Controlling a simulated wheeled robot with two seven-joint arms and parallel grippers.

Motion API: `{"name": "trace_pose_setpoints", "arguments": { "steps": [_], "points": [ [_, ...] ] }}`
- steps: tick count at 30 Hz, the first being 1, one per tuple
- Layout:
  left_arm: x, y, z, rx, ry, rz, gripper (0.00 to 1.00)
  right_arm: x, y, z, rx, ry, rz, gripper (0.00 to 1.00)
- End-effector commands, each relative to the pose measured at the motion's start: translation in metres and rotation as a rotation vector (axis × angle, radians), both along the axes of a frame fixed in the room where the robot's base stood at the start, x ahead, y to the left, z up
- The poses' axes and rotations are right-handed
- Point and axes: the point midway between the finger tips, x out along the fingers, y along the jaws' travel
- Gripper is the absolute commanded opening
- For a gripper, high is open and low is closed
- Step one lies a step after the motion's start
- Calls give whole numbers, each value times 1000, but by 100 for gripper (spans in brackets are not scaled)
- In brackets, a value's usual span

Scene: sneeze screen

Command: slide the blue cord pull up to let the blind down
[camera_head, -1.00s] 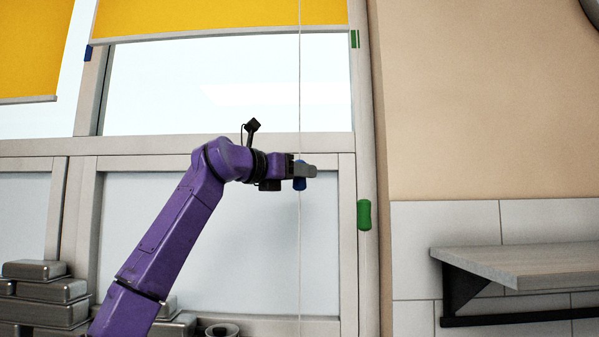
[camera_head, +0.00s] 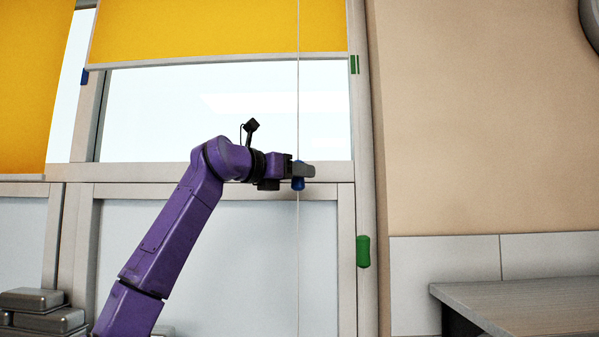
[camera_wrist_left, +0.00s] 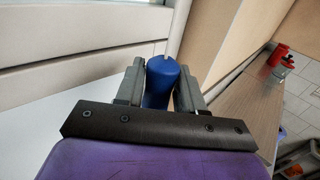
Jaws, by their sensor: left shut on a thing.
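The blue cord pull (camera_head: 298,184) hangs on a thin pale cord (camera_head: 298,120) in front of the window, level with its crossbar. My left gripper (camera_head: 302,171) is shut on it; the finger covers its middle. In the left wrist view the blue pull (camera_wrist_left: 161,82) stands between the two grey fingers of my left gripper (camera_wrist_left: 160,75). The left yellow blind (camera_head: 25,90) hangs with its bottom edge at about crossbar height. The right yellow blind (camera_head: 215,28) covers only the upper part of its pane. My right gripper is not in view.
A green pull (camera_head: 363,251) is on the frame post at the right. A small blue marker (camera_head: 84,76) and a green marker (camera_head: 354,64) sit on the window frame. A shelf (camera_head: 525,300) is at the lower right, and metal containers (camera_head: 40,312) are stacked lower left.

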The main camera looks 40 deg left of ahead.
Motion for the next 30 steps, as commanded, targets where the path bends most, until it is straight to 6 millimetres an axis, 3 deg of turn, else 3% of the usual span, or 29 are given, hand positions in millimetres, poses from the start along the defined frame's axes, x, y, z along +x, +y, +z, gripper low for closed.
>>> {"name": "trace_pose_setpoints", "arguments": {
  "steps": [2,3,4,14,24,30],
  "points": [
    [1,0,-1,1,-1,0,0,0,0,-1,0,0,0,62],
    [1,0,-1,1,-1,0,51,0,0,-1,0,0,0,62],
    [1,0,-1,1,-1,0,57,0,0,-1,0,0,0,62],
    [-4,0,-2,0,-2,-1,57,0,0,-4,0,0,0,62],
    [-76,12,-5,-1,-4,-1,57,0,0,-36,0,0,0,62],
    [-100,15,-2,0,-1,-1,57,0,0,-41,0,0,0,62]
  ]
}}
